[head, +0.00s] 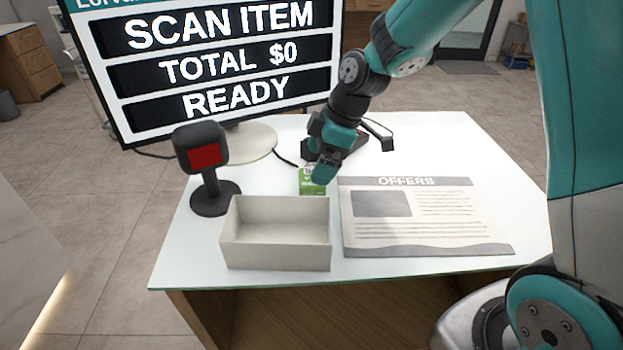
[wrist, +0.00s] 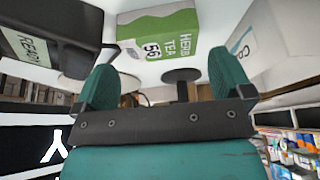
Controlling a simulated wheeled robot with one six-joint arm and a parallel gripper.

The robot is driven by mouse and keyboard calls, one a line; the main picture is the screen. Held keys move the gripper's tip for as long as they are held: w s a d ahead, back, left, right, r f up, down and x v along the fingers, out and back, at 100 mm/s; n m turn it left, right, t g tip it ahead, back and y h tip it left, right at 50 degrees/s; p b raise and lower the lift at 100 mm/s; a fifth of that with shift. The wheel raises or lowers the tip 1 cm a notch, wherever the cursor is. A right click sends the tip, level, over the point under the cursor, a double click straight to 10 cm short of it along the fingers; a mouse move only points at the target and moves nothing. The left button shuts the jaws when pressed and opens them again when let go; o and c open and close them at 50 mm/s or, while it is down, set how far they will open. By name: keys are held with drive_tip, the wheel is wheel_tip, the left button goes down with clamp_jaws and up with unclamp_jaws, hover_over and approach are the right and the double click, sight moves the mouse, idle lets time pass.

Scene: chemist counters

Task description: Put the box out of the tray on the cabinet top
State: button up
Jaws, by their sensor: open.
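A green and white herb tea box (head: 312,181) stands on the white cabinet top (head: 440,150), just behind the tray and outside it. The pale open tray (head: 276,257) looks empty inside. My gripper (head: 322,172) is above and beside the box, covering part of it in the head view. In the wrist view, my gripper (wrist: 160,62) is open, and the box (wrist: 158,42) appears beyond the gap between the fingers, with nothing held. Whether a finger touches the box I cannot tell.
A scanner (head: 203,160) stands left of the tray. An offers sheet (head: 425,220) lies to the right. A dark terminal (wrist: 40,40) is near my gripper, and a large screen (head: 205,65) stands behind. A pale lettered object (wrist: 265,40) shows at the wrist view's right.

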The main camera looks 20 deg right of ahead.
drive_tip(key=x, duration=0.2)
drive_tip(key=p+x, duration=0.1)
drive_tip(key=shift+s+f, duration=0.3)
drive_tip(key=shift+f, duration=0.05)
drive_tip(key=shift+s+a+f, duration=0.1)
drive_tip(key=shift+s+f, duration=0.05)
drive_tip(key=shift+f, duration=0.15)
drive_tip(key=shift+s+a+f, duration=0.15)
drive_tip(key=shift+s+a, duration=0.1)
drive_tip(key=shift+w+f, duration=0.45)
drive_tip(key=shift+w, duration=0.05)
drive_tip(key=c, duration=0.4)
drive_tip(key=shift+w+d+f, duration=0.1)
drive_tip(key=shift+w+d, duration=0.1)
drive_tip(key=shift+w, duration=0.15)
drive_tip(key=c, duration=0.3)
drive_tip(key=shift+s+r, duration=0.2)
drive_tip(key=shift+r, duration=0.05)
drive_tip(key=shift+c, duration=0.3)
